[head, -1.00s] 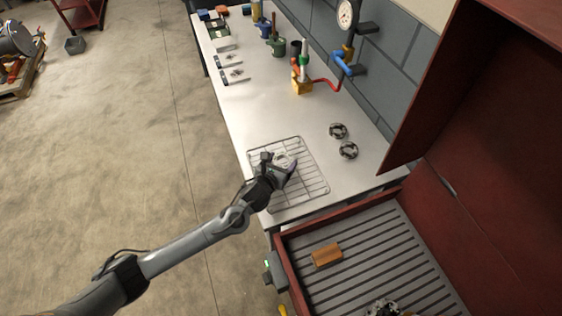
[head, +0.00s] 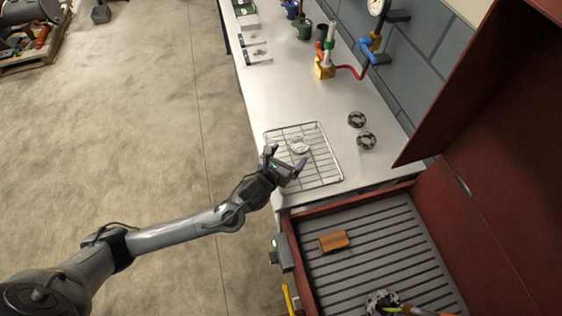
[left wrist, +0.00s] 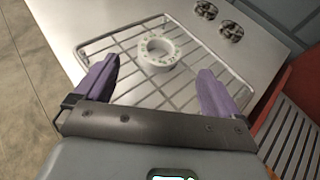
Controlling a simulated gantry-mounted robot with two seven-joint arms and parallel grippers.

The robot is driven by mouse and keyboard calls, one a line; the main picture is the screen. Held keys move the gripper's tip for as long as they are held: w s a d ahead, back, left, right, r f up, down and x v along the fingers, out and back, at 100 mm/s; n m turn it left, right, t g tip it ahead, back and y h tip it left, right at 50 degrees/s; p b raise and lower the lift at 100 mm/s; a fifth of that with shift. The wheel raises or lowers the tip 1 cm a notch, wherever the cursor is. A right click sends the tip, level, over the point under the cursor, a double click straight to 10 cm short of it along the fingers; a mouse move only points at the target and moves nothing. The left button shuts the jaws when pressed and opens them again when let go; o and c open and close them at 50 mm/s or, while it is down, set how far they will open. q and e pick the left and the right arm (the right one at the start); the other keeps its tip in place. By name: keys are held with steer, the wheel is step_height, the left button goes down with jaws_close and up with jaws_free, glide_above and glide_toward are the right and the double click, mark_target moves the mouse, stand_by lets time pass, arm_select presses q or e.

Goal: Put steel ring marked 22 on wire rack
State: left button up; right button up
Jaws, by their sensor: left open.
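A pale steel ring (head: 299,145) lies flat on the wire rack (head: 326,170), near the rack's middle. The rack (left wrist: 113,38) rests on the light bench top. My left gripper (head: 286,158) is open and empty over the near part of the rack, with its purple fingers (left wrist: 158,75) apart. The ring lies beyond the fingertips, apart from them. My right gripper is not in view.
Two dark-patterned round parts (head: 357,119) (head: 366,141) lie on the bench (head: 290,95) right of the rack. A red cabinet (head: 294,252) with a slatted floor holds an orange-brown block (head: 334,241) and a round part (head: 383,300). A valve stand (head: 325,66) is farther back.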

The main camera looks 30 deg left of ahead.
arm_select(q)
steer(key=v, duration=0.4)
steer(key=shift+s+d+n, duration=0.2)
steer(key=shift+s+n, duration=0.2)
steer(key=s+d+n+g, duration=0.1)
steer(key=n, duration=0.1)
steer(key=s+f+n+g, duration=0.1)
steer(key=s+n, duration=0.1)
steer(key=n, duration=0.1)
steer(key=s+d+n, duration=0.1)
steer(key=s+n, duration=0.1)
steer(key=n, duration=0.1)
steer(key=shift+d+f+g, duration=0.25)
steer(key=shift+d+g, duration=0.05)
steer(key=shift+g, duration=0.1)
steer(key=s+a+n+g, duration=0.2)
steer(key=s+n+g, duration=0.1)
steer(key=s+n, duration=0.6)
steer(key=s+a+f+n+g, duration=0.1)
steer(key=s+a+n+g, duration=0.2)
steer(key=s+n, duration=0.7)
steer(key=n+g, duration=0.1)
steer(key=n, duration=0.5)
steer(key=shift+n, duration=0.3)
steer(key=shift+s+d, duration=0.1)
steer(key=shift+s, duration=0.05)
